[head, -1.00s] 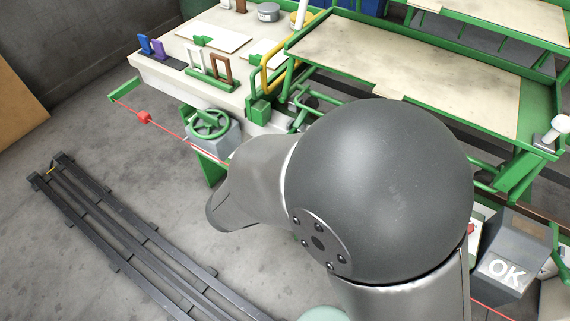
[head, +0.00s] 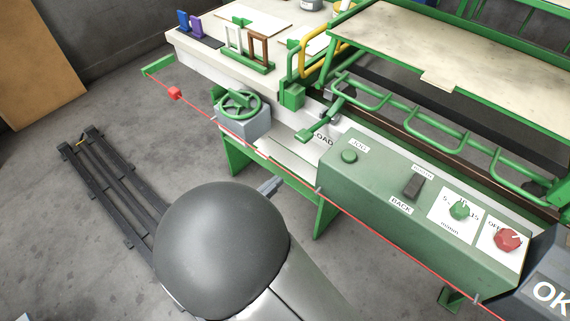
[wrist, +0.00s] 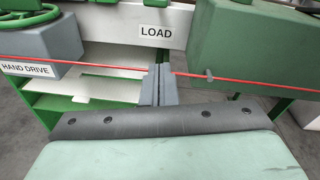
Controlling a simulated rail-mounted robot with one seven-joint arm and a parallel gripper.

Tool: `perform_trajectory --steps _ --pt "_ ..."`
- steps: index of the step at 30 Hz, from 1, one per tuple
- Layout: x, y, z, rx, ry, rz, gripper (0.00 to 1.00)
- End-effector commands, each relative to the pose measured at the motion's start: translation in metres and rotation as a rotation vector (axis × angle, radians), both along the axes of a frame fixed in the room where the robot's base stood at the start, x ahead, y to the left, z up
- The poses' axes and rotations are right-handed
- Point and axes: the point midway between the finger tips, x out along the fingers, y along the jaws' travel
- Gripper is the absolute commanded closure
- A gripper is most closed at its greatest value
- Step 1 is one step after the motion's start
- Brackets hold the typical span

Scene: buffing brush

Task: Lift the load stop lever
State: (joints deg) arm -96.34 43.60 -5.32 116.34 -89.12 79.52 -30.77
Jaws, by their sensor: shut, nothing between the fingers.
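The load stop lever (head: 320,121) has a green handle and a shaft rising to the right, beside the partly covered LOAD label (head: 322,139) on the machine's front. It slopes down toward the front left. My gripper (head: 271,186) is shut and empty, in front of the machine and lower left of the lever in the head view. In the wrist view my gripper (wrist: 160,72) points toward the machine front, below the LOAD label (wrist: 155,32). The lever's handle is not clearly visible there; only small green and grey parts show at the top edge.
A red cord (head: 252,152) runs along the machine's front, close to my fingers in the wrist view (wrist: 110,61). The hand drive wheel (head: 239,104) is left of the lever. A green control box (head: 385,190) stands to the right.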

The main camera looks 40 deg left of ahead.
Motion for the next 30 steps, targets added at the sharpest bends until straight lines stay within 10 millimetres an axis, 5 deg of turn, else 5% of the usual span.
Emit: perform_trajectory --steps 14,21,30 --pt "0.094 0.008 -0.011 0.001 0.000 -0.003 1.00" --pt "0.103 0.015 0.020 0.003 0.000 0.000 1.00" --pt "0.105 0.016 0.027 0.001 0.000 -0.001 1.00"
